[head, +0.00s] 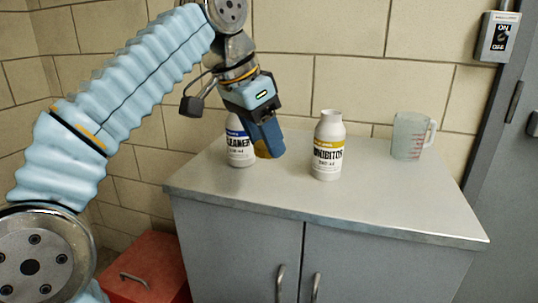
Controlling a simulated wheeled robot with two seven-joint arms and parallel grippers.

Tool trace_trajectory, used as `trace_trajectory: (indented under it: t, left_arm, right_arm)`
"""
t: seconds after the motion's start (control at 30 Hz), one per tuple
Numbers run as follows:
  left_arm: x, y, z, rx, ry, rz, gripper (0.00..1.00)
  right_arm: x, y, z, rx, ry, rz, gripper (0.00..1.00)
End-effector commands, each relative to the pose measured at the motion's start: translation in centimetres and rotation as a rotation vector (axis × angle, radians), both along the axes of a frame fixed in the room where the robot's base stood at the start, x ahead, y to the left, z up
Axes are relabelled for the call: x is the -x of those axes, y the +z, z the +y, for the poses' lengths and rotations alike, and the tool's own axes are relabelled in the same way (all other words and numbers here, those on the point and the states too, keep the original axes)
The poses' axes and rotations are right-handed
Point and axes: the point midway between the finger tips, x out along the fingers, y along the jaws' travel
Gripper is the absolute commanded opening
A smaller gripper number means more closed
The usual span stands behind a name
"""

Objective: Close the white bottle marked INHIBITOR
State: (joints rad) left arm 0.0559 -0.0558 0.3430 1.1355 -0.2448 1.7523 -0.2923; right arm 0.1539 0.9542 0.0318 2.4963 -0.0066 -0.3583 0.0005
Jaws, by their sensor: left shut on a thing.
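The white INHIBITOR bottle (328,150) stands upright on the grey cabinet top, with a yellow band on its label. Its neck is bare and open, with no cap on it. My left gripper (268,152) points down to the left of this bottle, apart from it, and in front of the right side of the CLEANER bottle. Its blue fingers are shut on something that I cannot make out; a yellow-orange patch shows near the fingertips. No loose cap shows on the cabinet top. My right gripper is not in view.
The white CLEANER bottle (239,150) with a blue band stands behind the gripper, its top hidden. A clear measuring jug (408,136) stands at the right. The cabinet top (400,195) is clear in front. A red box (145,268) is at lower left.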

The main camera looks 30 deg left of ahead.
Motion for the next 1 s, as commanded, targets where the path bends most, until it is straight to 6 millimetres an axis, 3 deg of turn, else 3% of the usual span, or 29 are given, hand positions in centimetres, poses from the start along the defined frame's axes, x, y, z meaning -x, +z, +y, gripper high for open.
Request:
trace_trajectory:
  t: [0.2,0.4,0.87,1.0]
  left_arm:
    - [4.8,2.1,-1.8,-0.001,-0.002,-0.002,0.23]
    - [7.2,3.2,-2.6,-0.001,-0.001,0.001,0.23]
    - [7.8,3.5,-2.8,-0.001,0.0,0.002,0.23]
    - [7.7,3.4,-2.8,-0.001,0.0,0.002,0.23]
  right_arm:
    - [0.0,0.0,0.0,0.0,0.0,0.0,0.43]
    - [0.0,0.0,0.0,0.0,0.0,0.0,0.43]
    - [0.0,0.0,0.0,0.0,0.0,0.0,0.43]
    - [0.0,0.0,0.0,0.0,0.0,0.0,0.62]
